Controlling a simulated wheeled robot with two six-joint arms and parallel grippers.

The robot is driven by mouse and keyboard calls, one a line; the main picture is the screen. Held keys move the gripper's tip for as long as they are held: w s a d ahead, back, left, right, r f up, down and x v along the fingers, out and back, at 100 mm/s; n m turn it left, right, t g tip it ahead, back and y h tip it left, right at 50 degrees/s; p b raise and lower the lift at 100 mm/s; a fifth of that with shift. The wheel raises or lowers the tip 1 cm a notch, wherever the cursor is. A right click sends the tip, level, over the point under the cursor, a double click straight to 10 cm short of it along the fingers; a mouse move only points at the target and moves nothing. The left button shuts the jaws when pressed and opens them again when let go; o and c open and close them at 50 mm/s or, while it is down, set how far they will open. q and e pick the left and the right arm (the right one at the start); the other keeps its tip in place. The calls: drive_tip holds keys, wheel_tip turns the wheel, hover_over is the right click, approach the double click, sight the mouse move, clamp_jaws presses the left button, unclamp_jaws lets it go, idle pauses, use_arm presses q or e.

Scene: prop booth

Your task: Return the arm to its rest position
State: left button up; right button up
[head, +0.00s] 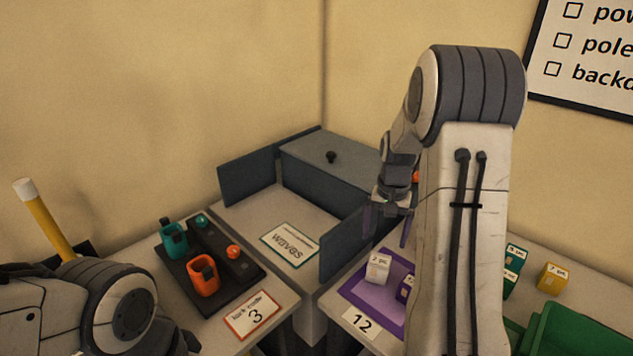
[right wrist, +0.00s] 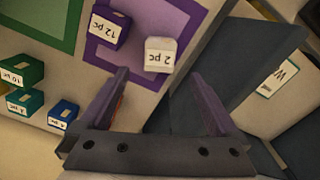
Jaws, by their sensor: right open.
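My right arm rises on the right of the head view and bends over, with its right gripper (head: 388,230) pointing down. The gripper is open with purple fingers and nothing between them. It hangs above the back edge of a purple-bordered mat (head: 352,288). A white block marked 2 pc (head: 377,270) stands on the mat, just in front of and below the fingers. The right wrist view shows the open fingers (right wrist: 160,82) with the white block (right wrist: 160,54) beyond their tips. A purple block marked 12 pc (right wrist: 110,24) stands beside it. My left gripper is out of view.
A grey panel (head: 342,242) stands close left of the right gripper, with a grey box (head: 322,165) behind. A black rack (head: 240,268) holds teal and orange items. Green (head: 513,258) and yellow blocks (head: 553,277) and a green bin (head: 575,335) lie right of my arm.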

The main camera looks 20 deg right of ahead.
drive_tip(key=s+a+n+t, duration=0.1)
drive_tip(key=s+a+n, duration=0.35)
drive_tip(key=a, duration=0.55)
drive_tip(key=s+a+n+t, duration=0.2)
drive_tip(key=s+a+n, duration=0.25)
drive_tip(key=a, duration=0.65)
drive_tip(key=s+a+r+n+g, duration=0.1)
drive_tip(key=s+a+r+n, duration=0.2)
drive_tip(key=s+a, duration=0.3)
drive_tip(key=s+a+r+n+g+y, duration=0.1)
drive_tip(key=s+a+r+n+g, duration=0.1)
drive_tip(key=s+a, duration=0.4)
drive_tip(key=shift+s+a+r+n, duration=0.35)
drive_tip(key=shift+r+n, duration=0.35)
drive_tip(key=shift+n, duration=0.5)
